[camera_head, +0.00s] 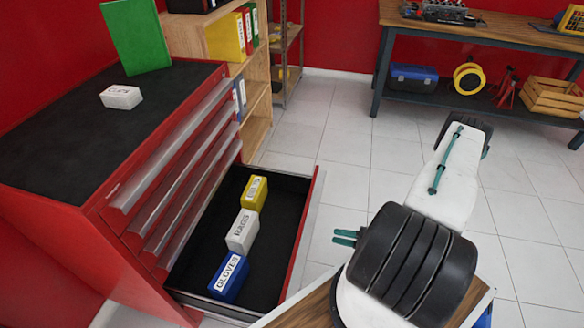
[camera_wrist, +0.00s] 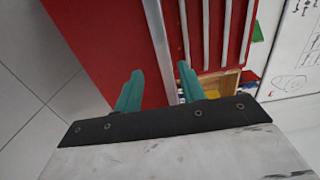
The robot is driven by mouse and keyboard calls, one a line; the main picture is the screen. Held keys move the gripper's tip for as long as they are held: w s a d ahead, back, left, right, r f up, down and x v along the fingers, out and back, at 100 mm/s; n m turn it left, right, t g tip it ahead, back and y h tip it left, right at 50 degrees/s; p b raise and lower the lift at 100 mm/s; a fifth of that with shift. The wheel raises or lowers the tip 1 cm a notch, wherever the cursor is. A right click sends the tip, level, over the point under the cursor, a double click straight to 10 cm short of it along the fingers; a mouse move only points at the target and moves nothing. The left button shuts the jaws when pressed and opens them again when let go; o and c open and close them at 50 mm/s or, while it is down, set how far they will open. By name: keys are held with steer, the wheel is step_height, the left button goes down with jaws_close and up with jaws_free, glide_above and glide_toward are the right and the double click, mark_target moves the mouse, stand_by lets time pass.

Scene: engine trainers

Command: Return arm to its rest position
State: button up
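My gripper (camera_head: 339,237) shows in the head view as two teal fingers just right of the open drawer, pointing left toward it. In the wrist view my gripper (camera_wrist: 157,78) has its fingers apart, with nothing between them. My white and black arm reaches across the lower right of the head view, partly hiding the floor. The open bottom drawer (camera_head: 275,282) of the red cabinet (camera_head: 130,250) holds a yellow box (camera_head: 254,193), a white RAGS box (camera_head: 242,231) and a blue GLOVES box (camera_head: 228,276).
A white box (camera_head: 121,97) and a green binder (camera_head: 136,38) stand on the cabinet top. A wooden shelf (camera_head: 258,105) with binders stands behind it. A workbench (camera_head: 500,32) is at the back right. The tiled floor (camera_head: 335,155) between them is clear.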

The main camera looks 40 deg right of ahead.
steer(key=a+r+n+g+h, duration=0.1)
steer(key=a+r+g, duration=0.2)
steer(key=r+g, duration=1)
steer(key=a+r+n+g+h, duration=0.15)
steer(key=r+g, duration=0.25)
steer(key=r, duration=1.7)
steer(key=s+a+r+n+t+h, duration=0.2)
steer(key=a+r, duration=0.5)
steer(key=r, duration=0.4)
steer(key=s+a+r+n+t+h, duration=0.2)
steer(key=s+a+r+n+h, duration=0.3)
steer(key=r, duration=0.6)
steer(key=a+h, duration=0.2)
steer(key=a, duration=0.1)
steer(key=shift+a+t, duration=0.3)
steer(key=shift+t, duration=0.1)
